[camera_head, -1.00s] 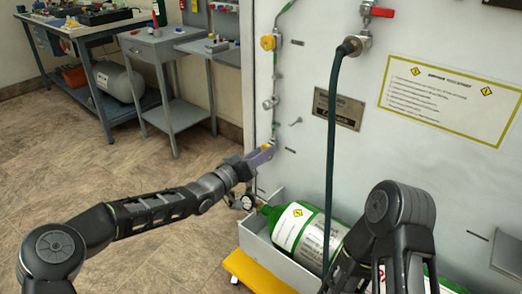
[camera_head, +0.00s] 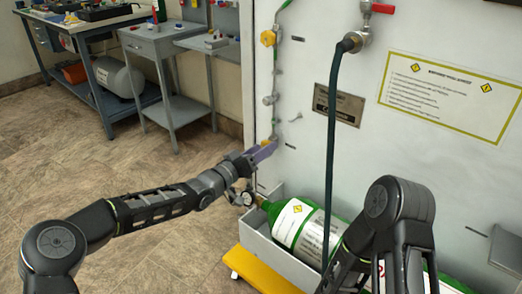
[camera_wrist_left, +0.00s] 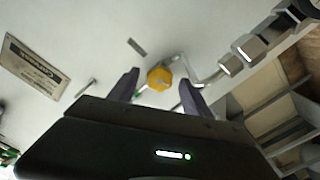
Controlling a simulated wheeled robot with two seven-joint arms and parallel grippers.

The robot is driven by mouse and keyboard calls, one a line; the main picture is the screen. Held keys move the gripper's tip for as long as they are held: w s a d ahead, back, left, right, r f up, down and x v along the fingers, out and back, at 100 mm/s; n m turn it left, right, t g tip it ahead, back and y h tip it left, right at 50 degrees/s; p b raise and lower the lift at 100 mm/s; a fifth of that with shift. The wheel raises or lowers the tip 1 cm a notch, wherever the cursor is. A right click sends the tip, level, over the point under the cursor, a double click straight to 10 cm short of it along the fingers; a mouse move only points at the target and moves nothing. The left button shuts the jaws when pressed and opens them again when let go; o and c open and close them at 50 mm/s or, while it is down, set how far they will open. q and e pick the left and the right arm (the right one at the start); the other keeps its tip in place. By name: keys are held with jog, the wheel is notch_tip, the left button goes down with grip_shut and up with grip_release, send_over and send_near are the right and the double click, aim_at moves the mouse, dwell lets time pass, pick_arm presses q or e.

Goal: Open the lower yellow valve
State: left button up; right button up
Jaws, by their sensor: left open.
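The lower yellow valve is a round, faceted yellow knob (camera_wrist_left: 159,77) on thin pipework on the pale panel. In the left wrist view it shows between and beyond the two fingers, with no clear contact visible. In the head view my left gripper (camera_head: 265,151) is at the lower end of the vertical pipe and mostly hides this valve. My left gripper is open, its dark fingers (camera_wrist_left: 159,92) apart on either side of the knob. An upper yellow valve (camera_head: 268,38) sits higher on the same pipe. My right arm shows at the right, but its gripper is out of sight.
A green and white cylinder (camera_head: 300,228) lies in a grey tray (camera_head: 262,240) above a yellow base (camera_head: 262,272), below the left gripper. A dark hose (camera_head: 331,150) hangs from a red-handled valve (camera_head: 383,8). The floor to the left is open.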

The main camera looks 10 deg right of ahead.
pick_arm(q)
jog(key=p+v, duration=0.1)
jog(key=v, duration=0.6)
jog(key=shift+s+a, duration=0.25)
jog(key=shift+a, duration=0.05)
